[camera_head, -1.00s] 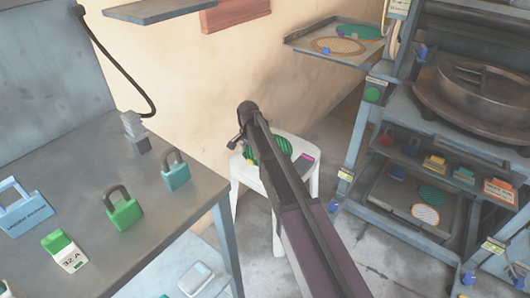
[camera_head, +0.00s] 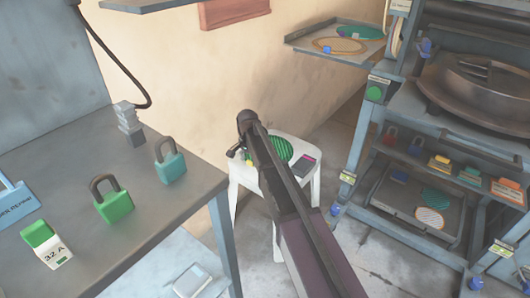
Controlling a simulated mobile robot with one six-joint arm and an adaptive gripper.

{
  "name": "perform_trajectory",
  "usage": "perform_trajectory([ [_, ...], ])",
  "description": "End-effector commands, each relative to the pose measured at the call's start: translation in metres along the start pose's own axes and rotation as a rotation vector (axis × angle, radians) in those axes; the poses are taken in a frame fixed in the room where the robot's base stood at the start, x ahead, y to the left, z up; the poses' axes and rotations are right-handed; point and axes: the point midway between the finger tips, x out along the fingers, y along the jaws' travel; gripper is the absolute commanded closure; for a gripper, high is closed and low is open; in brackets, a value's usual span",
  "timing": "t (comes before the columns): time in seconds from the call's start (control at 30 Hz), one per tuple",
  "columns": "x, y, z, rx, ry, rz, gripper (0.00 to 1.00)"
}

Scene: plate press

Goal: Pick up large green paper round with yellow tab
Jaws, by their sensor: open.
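A green striped paper round (camera_head: 283,152) lies on the white stool (camera_head: 306,186) against the wall, partly hidden behind my arm. A small yellow tab (camera_head: 249,162) shows on the other side of my arm; it appears to belong to this round. My gripper (camera_head: 234,151) is a small dark shape at the arm's far end, over the stool's left side. It is open, though its fingers are hard to make out. I see nothing held, and I cannot tell its height above the round.
A dark pink-edged block (camera_head: 304,166) sits on the stool beside the round. The bench (camera_head: 150,225) at left carries padlocks. Other green rounds lie on the wall tray (camera_head: 360,33) and the press's lower shelf (camera_head: 436,196). The press rack (camera_head: 365,150) stands close at right.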

Motion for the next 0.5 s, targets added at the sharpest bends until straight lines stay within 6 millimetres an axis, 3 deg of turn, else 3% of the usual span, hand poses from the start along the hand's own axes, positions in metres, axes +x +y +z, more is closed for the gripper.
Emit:
perform_trajectory([
  [0.23, 0.0000, 0.0002, -0.0002, 0.000, 0.000, 0.000, 0.23],
  [0.47, 0.0000, 0.0002, -0.0003, 0.000, 0.000, 0.000, 0.91],
  [0.5, 0.0000, 0.0002, -0.0003, 0.000, 0.000, 0.000, 0.93],
])
